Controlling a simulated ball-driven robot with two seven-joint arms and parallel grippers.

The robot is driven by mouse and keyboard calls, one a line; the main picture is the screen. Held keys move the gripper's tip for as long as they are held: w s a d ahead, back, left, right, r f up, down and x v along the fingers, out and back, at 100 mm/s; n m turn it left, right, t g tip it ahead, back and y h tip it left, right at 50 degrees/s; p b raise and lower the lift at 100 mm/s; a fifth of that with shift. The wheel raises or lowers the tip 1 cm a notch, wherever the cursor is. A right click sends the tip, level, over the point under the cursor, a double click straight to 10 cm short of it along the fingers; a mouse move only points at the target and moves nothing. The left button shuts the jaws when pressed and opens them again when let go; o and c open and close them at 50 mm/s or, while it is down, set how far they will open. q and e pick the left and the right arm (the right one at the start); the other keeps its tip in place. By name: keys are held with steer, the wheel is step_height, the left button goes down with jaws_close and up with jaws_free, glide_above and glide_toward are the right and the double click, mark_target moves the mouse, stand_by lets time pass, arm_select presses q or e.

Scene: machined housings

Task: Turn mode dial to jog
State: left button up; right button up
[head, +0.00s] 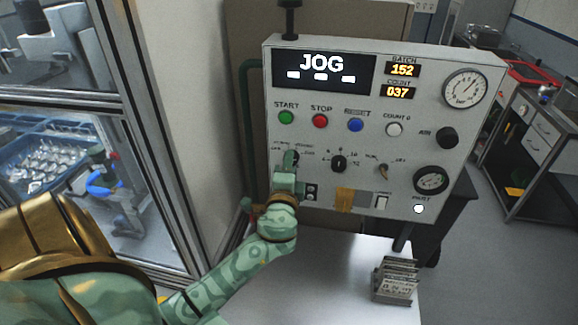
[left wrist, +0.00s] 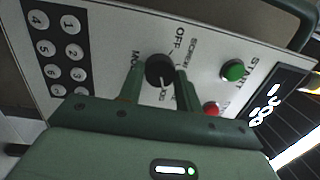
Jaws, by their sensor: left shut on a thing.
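The control panel (head: 340,120) stands upright above a white table. Its display (head: 322,65) reads JOG. The mode dial is a black knob at the panel's lower left; in the head view my left gripper (head: 290,162) covers most of it. In the left wrist view the mode dial (left wrist: 158,70) sits between the two green fingers of my left gripper (left wrist: 157,82), which is shut on it. Labels around the dial include OFF and part of JOG. My right gripper is not in view.
Green start (head: 286,117) and red stop (head: 320,121) buttons sit above the dial. Another black knob (head: 339,163) is to its right. A rack of metal plates (head: 396,280) stands on the white table (head: 340,285). A framed glass door (head: 100,140) is at left.

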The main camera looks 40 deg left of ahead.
arm_select(q)
steer(key=o, duration=1)
steer(key=b+v, duration=0.5)
steer(key=v, duration=1.1)
steer(key=shift+s+d, duration=0.1)
steer(key=shift+d, duration=0.1)
